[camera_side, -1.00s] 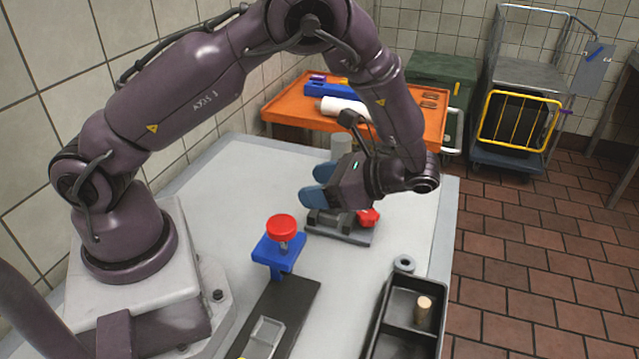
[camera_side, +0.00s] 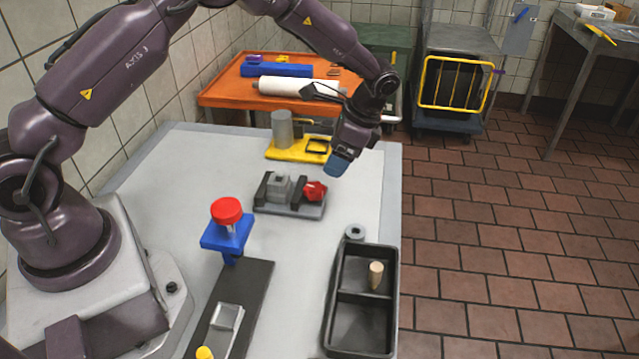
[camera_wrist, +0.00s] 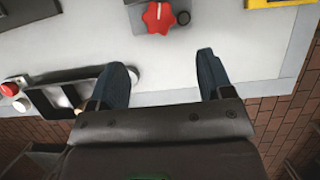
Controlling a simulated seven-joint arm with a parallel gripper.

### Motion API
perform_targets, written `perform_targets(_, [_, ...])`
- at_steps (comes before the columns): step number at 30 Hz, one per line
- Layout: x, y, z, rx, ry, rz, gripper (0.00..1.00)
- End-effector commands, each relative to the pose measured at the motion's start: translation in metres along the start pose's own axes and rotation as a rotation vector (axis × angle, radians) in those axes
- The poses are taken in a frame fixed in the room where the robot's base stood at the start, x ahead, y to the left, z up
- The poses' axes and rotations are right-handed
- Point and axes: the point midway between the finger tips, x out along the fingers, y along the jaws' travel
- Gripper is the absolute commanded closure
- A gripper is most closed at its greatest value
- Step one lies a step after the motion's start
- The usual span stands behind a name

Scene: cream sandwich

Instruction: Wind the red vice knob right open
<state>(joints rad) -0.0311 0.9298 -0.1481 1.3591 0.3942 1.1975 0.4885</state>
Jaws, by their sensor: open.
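The grey vice (camera_side: 297,208) sits on the pale worktop, its red knob (camera_side: 315,190) at the right end. The wrist view shows the lobed red knob (camera_wrist: 159,17) with a white mark, at the top of the picture. My gripper (camera_side: 338,166) has blue fingers pointing down, above and slightly right of the knob in the side view. In the wrist view my gripper (camera_wrist: 163,66) is open and empty, its fingers spread apart. The knob lies beyond the fingertips, apart from them. The vice's jaws are only partly visible in the wrist view.
A yellow plate (camera_side: 285,154) with a grey cylinder (camera_side: 282,130) stands behind the vice. A blue stand with a red top (camera_side: 227,211) is to the left. A black tray (camera_side: 392,300) with a wooden peg (camera_side: 376,275) and a grey ring (camera_side: 355,232) are in front.

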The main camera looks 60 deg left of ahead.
Motion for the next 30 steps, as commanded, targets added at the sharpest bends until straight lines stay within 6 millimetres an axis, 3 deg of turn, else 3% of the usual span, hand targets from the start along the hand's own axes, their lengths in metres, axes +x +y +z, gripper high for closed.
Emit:
perform_targets(6, [0.049, 0.000, 0.001, -0.001, -0.004, 0.003, 0.27])
perform_targets(12, [0.079, 0.000, 0.001, -0.001, -0.005, 0.003, 0.27])
perform_targets(18, [0.090, 0.000, 0.001, -0.002, -0.003, 0.001, 0.27])
perform_targets(26, [0.091, 0.000, 0.001, -0.001, -0.002, 0.001, 0.27])
perform_targets(30, [0.090, 0.000, 0.001, -0.001, -0.002, 0.001, 0.59])
